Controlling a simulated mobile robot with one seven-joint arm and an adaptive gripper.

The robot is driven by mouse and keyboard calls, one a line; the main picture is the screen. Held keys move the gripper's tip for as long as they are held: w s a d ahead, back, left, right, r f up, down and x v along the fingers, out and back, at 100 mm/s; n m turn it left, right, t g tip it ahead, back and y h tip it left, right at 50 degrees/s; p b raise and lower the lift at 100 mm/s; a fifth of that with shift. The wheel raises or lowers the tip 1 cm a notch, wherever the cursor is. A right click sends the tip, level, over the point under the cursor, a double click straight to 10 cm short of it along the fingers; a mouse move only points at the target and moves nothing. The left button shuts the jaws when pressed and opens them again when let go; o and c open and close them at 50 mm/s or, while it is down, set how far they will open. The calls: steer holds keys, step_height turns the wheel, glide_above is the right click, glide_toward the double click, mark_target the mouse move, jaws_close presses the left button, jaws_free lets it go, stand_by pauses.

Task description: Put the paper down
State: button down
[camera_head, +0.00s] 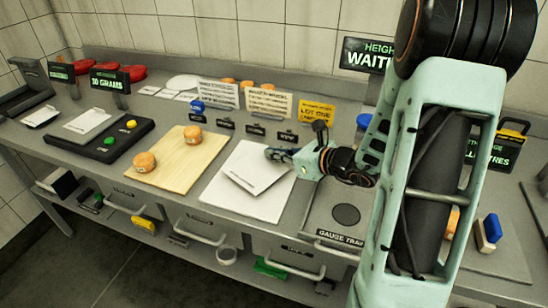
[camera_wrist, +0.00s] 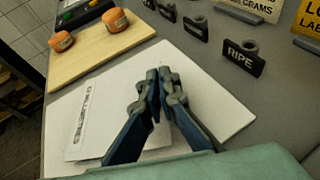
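The paper (camera_head: 258,174), a white sheet with printed text along one edge, is over a larger white board (camera_head: 225,194) on the counter. A dark shadow edge shows along its near side, and it looks slightly tilted. In the wrist view the paper (camera_wrist: 98,118) is left of and between the fingers, with the white board (camera_wrist: 222,105) beyond. My gripper (camera_head: 270,153) reaches in from the right, at the paper's far right edge. Its fingertips (camera_wrist: 159,74) are close together and appear shut on the paper's edge. The exact contact is hidden by the fingers.
A wooden board (camera_head: 178,168) with orange cheese wheels (camera_head: 145,162) is to the left. Small black signs, one reading RIPE (camera_wrist: 240,58), stand behind the white board. A gauge tray (camera_head: 346,214) is to the right. Drawers (camera_head: 297,262) are below the front edge.

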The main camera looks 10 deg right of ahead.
steer(key=shift+f, duration=0.55)
steer(key=shift+f, duration=0.25)
steer(key=c, duration=2.2)
jaws_free()
steer(key=shift+r, duration=0.1)
steer(key=shift+o, duration=0.2)
steer(key=shift+r, duration=0.2)
steer(key=shift+s+d+r, duration=0.1)
steer(key=shift+s+d, duration=0.15)
steer(key=p+v, duration=0.1)
steer(key=v, duration=1)
steer(key=shift+s+d, duration=0.1)
